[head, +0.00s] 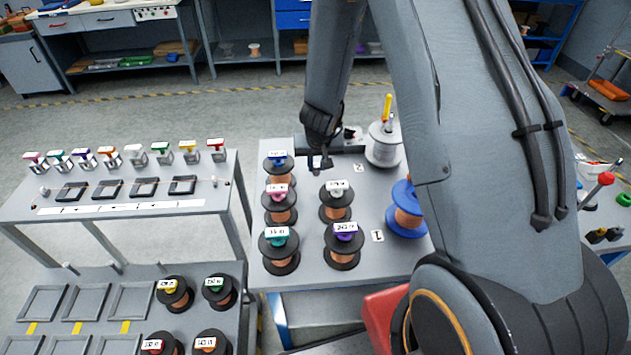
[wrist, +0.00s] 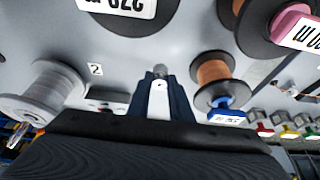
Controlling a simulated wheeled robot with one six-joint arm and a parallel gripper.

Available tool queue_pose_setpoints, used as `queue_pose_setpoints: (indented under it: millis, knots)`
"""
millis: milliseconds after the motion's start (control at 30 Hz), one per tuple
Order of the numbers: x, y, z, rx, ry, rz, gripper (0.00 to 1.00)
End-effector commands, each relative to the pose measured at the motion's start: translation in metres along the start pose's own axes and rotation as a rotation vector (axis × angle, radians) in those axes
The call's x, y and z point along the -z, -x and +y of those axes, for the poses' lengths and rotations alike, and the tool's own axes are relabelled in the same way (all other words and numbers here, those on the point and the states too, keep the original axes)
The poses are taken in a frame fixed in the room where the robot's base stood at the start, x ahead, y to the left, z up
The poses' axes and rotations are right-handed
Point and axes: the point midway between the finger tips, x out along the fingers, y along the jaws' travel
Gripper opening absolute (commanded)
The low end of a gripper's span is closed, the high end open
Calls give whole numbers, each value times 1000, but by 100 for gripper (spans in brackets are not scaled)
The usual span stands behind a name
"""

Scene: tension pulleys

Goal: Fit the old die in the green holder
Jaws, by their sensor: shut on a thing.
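My gripper (head: 319,167) is above the middle table, beside the spools. In the wrist view its dark fingers (wrist: 159,92) are shut on a small white-and-grey piece (wrist: 158,98) with a dark mark; I cannot tell for sure that it is the old die. On the left table stands a row of small holders with coloured tops. One has a green top (head: 160,148), between a white and a yellow one. Another has a teal-green top (head: 58,156), further left. My gripper is well to the right of both.
Copper spools with coloured caps, such as the blue one (head: 278,163) and the purple one (head: 344,240), crowd the middle table. A grey wire spool (head: 383,146) and a blue spool (head: 405,210) stand to the right. Black square frames (head: 108,189) lie before the holders. A gap separates the tables.

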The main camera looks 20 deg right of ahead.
Motion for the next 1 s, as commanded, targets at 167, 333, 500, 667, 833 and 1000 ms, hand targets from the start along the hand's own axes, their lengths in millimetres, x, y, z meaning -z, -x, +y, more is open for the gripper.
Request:
queue_pose_setpoints:
  millis: [167, 333, 500, 667, 833, 1000]
  knots:
    - [-4, -10, 0, -1, 1, 1, 0]
    - [-13, -31, 0, -1, 2, -1, 0]
    - [-18, -45, 0, 0, 1, 0, 0]
    - [-18, -45, 0, 0, 1, 1, 0]
    - [-19, -46, 0, 0, 1, 1, 0]
    - [-20, -48, 0, 0, 1, 1, 29]
